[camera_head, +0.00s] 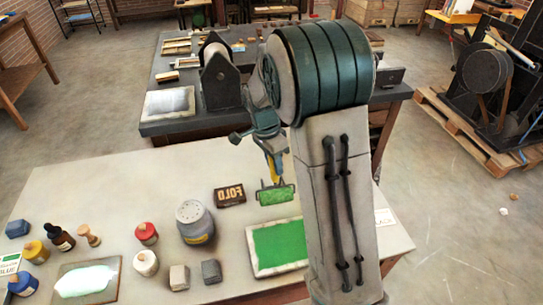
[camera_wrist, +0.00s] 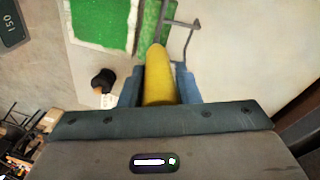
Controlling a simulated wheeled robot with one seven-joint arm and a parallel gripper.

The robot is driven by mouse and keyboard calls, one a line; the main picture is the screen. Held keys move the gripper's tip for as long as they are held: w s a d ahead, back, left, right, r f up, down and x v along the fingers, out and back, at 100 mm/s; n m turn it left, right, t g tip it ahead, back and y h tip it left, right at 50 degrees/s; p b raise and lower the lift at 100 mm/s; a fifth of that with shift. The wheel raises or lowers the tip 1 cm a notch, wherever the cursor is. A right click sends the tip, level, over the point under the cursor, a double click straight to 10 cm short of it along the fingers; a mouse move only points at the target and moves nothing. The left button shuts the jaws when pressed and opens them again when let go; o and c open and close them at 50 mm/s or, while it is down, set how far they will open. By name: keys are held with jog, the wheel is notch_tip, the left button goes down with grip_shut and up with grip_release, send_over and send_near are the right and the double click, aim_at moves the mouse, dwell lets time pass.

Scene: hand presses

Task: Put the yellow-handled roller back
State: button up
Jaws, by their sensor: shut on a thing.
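My gripper (camera_head: 272,158) is shut on the yellow handle (camera_wrist: 158,82) of the roller. The roller's green-inked cylinder (camera_head: 277,194) hangs below the gripper, over the pale table. In the wrist view, its thin metal frame (camera_wrist: 188,26) and part of the green cylinder (camera_wrist: 150,22) show beyond the handle. A white-edged slab with green ink (camera_head: 276,247) lies nearer than the roller in the head view. It also shows in the wrist view (camera_wrist: 102,18), left of the roller. The head view does not make clear whether the cylinder touches anything. My arm hides part of the table.
A dark FOLD block (camera_head: 230,194) lies left of the roller. A grey canister (camera_head: 195,222), several bottles and a slab with pale green ink (camera_head: 88,281) stand farther left. A black knob (camera_wrist: 103,80) shows in the wrist view.

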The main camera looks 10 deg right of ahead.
aim_at(275, 176)
jog(key=shift+s+f+b, duration=0.15)
jog(key=shift+f+b, duration=0.2)
jog(key=shift+f, duration=0.1)
jog(key=shift+f+b, duration=1.4)
jog(key=shift+f, duration=1)
jog(key=o, duration=1.6)
jog(key=shift+o, duration=0.2)
jog(key=shift+r, duration=0.15)
jog(key=shift+r+p, duration=2.55)
jog(key=shift+r, duration=1.35)
